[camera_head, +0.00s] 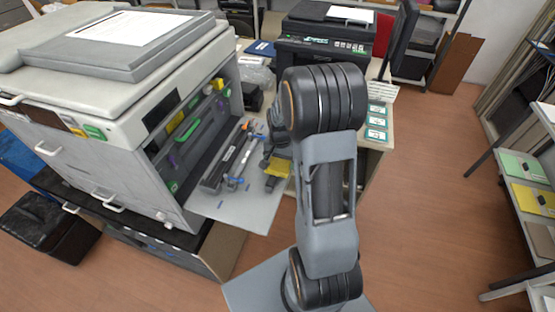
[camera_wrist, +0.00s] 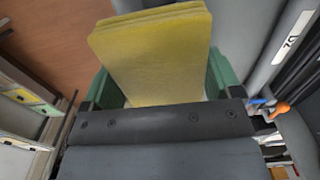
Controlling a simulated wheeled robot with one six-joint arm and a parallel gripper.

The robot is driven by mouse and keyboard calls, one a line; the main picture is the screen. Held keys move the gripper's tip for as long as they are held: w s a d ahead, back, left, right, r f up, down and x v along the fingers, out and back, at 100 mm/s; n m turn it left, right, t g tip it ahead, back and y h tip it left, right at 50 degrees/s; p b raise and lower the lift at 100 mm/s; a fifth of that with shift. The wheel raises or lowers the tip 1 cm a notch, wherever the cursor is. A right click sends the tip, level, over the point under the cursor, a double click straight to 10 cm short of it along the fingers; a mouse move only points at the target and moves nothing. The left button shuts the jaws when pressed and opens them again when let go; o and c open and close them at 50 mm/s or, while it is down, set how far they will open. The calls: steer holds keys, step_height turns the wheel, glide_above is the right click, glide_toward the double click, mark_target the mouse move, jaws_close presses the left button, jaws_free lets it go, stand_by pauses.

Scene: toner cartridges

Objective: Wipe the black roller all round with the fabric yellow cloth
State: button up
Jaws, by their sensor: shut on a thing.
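My gripper (camera_head: 274,164) is shut on the folded yellow cloth (camera_head: 277,168), low over the right side of the open printer's tray. In the wrist view the yellow cloth (camera_wrist: 152,52) stands out between the two green fingers. Long dark roller-like parts (camera_head: 224,158) lie on the tray to the left of my gripper. One beside them has blue and orange ends (camera_head: 242,163). I cannot tell for sure which part is the black roller, nor whether the cloth touches any part.
The large open printer (camera_head: 130,90) stands at left, with its pale tray (camera_head: 245,210) folded out. A black printer (camera_head: 325,45) and several labelled cards (camera_head: 376,122) are on the desk behind. Shelves (camera_head: 530,190) stand at far right, with clear floor (camera_head: 430,220) between.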

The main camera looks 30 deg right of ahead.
steer(key=shift+s+d, duration=0.25)
steer(key=shift+s+d, duration=0.2)
steer(key=shift+s, duration=0.05)
steer(key=shift+s+d, duration=0.15)
steer(key=shift+d, duration=0.05)
steer(key=shift+s+d, duration=0.15)
steer(key=shift+s, duration=0.05)
steer(key=shift+r, duration=0.15)
stand_by(0.4)
step_height(320, 180, up, 7)
steer(key=p, duration=0.5)
stand_by(0.5)
